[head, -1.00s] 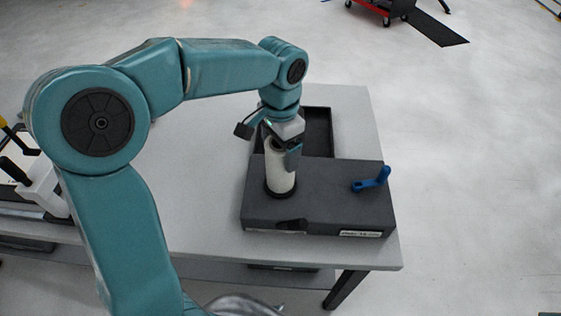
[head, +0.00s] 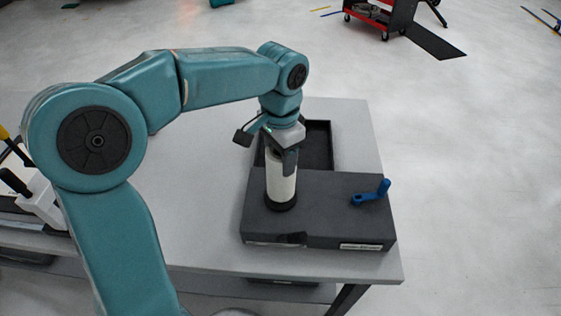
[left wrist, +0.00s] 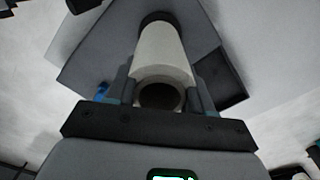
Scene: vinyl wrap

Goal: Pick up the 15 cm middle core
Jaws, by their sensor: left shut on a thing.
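The core (head: 281,181) is a white upright cylinder with a dark ring at its foot, standing at the dark grey block's (head: 330,207) left part. My left gripper (head: 283,158) comes down from above and is shut on the core's upper end. In the left wrist view the core (left wrist: 163,55) lies between the two fingers (left wrist: 163,92), its hollow end facing the camera. Its foot seems to be at the block's top; I cannot tell whether it touches. My right gripper is not in view.
A blue crank handle (head: 371,193) sits on the block's right side. A dark open tray (head: 319,145) lies behind the block. The light grey table (head: 200,200) is clear left of the block. A red and black cart (head: 378,18) stands far back on the floor.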

